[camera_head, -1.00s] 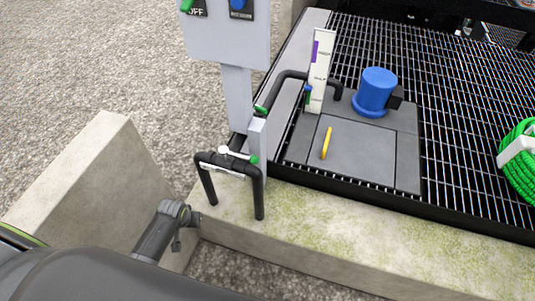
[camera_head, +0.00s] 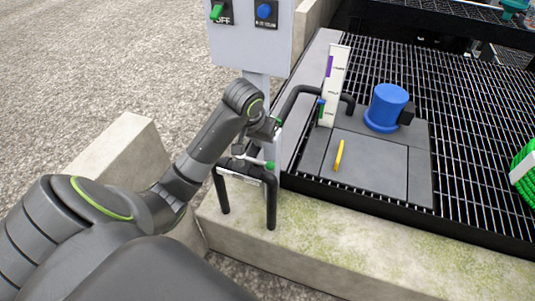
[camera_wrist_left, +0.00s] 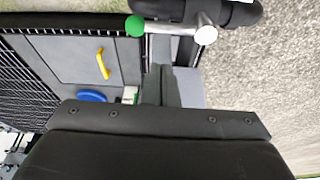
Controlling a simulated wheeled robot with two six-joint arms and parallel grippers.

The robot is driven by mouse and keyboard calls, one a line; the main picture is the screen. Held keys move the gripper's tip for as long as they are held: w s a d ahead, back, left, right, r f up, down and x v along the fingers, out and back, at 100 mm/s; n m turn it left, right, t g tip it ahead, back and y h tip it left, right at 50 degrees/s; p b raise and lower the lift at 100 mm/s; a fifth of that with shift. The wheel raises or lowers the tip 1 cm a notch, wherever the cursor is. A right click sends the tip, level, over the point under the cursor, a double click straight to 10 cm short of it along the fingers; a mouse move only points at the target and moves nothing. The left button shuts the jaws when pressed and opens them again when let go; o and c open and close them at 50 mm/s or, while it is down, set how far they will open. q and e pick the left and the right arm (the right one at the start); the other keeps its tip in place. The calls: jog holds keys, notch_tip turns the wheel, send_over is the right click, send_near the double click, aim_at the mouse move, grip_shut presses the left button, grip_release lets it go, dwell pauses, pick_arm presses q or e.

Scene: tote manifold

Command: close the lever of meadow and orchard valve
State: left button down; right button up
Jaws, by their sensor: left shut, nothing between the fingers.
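A black pipe loop (camera_head: 222,186) stands on the concrete ledge. Its valve lever, a pale metal bar with a green tip (camera_head: 268,165), runs along the top bar; in the left wrist view the green tip (camera_wrist_left: 135,26) and the pale lever (camera_wrist_left: 178,28) show at the top. Another green handle end (camera_head: 278,121) shows by the grey post, partly hidden by my wrist. My left gripper (camera_head: 270,129) is shut and empty, just above the pipe loop beside the post; its dark body (camera_wrist_left: 160,145) fills the bottom of the wrist view. I cannot read which valve is meadow or orchard. My right gripper is not in view.
A grey control box (camera_head: 250,42) with green and blue knobs stands behind the gripper. A white gauge board (camera_head: 335,85), a blue motor (camera_head: 387,107) and a yellow handle (camera_head: 339,155) sit right. Black grating (camera_head: 470,140) lies beyond, a green hose at the right edge.

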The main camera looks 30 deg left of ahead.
aim_at(255, 161)
pick_arm(q)
notch_tip(255, 161, up, 4)
jog(key=w, duration=0.2)
jog(key=shift+s+d+f+b, duration=0.15)
jog(key=shift+f+b, duration=1.1)
jog(key=shift+f, duration=1.35)
jog(key=shift+s+a+f+b, duration=0.15)
jog(key=shift+f+b, duration=1.05)
jog(key=shift+f, duration=1.4)
jog(key=shift+d, duration=0.1)
